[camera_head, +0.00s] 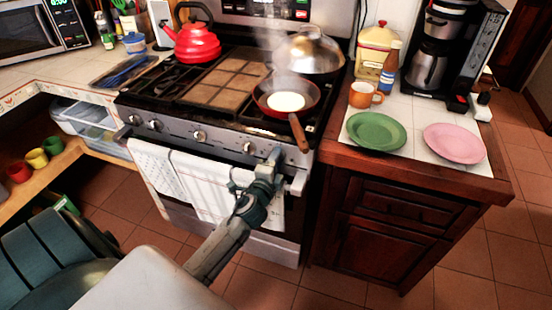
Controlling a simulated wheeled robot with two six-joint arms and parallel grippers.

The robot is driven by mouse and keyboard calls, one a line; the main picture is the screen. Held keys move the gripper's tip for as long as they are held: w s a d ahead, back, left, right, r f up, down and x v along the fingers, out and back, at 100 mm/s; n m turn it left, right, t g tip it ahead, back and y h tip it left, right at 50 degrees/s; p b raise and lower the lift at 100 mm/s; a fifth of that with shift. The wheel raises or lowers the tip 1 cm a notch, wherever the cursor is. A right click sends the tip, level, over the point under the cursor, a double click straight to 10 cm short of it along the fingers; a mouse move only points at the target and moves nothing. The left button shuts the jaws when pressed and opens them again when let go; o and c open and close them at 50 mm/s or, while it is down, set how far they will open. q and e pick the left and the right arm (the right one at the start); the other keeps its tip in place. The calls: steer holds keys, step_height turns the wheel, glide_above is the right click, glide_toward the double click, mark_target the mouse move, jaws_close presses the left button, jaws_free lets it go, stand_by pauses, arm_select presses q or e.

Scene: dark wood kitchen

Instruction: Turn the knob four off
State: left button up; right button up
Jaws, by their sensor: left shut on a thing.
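The stove (185,125) has a row of silver knobs along its front panel. The knobs that show are at the far left (135,119), beside it (155,124), in the middle (199,136) and right of the middle (248,147). My left gripper (275,158) reaches up to the right end of the panel, just right of the last visible knob. It is shut at the panel on what seems to be a further knob, which its fingers hide. A steaming frying pan (262,101) with white food (286,102) sits on the front right burner. My right gripper is out of view.
The pan's wooden handle (298,133) juts over the stove front above my gripper. White towels (200,185) hang on the oven handle below. A red kettle (193,45) and a lidded pan (309,52) stand behind. Green (376,131) and pink (455,143) plates lie right.

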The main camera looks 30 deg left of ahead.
arm_select(q)
steer(key=shift+m, duration=0.3)
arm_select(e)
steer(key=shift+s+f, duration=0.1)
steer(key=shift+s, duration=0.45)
arm_select(q)
steer(key=o, duration=0.9)
steer(key=shift+o, duration=0.2)
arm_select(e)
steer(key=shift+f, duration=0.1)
arm_select(q)
steer(key=shift+s+d+f, duration=0.1)
steer(key=shift+s, duration=0.2)
steer(key=b+v, duration=0.2)
steer(key=v, duration=0.8)
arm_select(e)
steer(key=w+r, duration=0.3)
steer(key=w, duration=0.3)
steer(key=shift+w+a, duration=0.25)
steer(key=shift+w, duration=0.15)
